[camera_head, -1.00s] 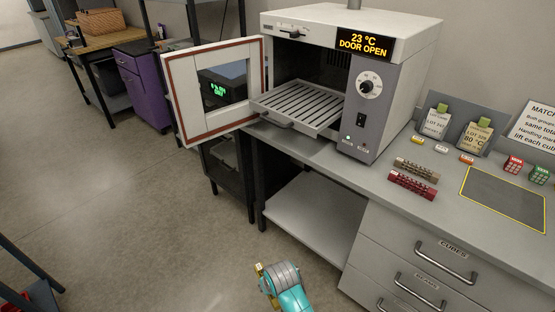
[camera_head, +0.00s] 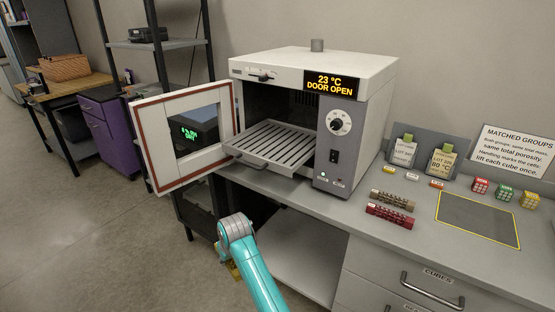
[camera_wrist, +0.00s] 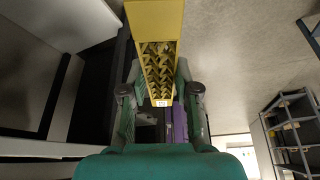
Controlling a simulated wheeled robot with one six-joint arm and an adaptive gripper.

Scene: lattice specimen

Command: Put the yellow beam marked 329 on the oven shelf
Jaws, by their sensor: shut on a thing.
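The yellow beam (camera_wrist: 156,22) is held between the fingers of my gripper (camera_wrist: 160,92) in the wrist view. It has a lattice of openings along one face and a small white label, too small to read. In the head view only a bit of yellow (camera_head: 234,270) shows beside my teal arm, low in front of the oven, and my gripper's fingers are mostly hidden there. The oven (camera_head: 380,85) is open, and its slatted shelf (camera_head: 268,160) sticks out of the chamber, bare. The beam is below and apart from the shelf.
The oven door (camera_head: 142,155) stands swung open to the left of the shelf. A brown beam (camera_head: 393,201) and a dark red beam (camera_head: 389,216) lie on the bench (camera_head: 340,204) right of the oven, near a grey mat (camera_head: 475,222). Open floor (camera_head: 80,230) lies to the left.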

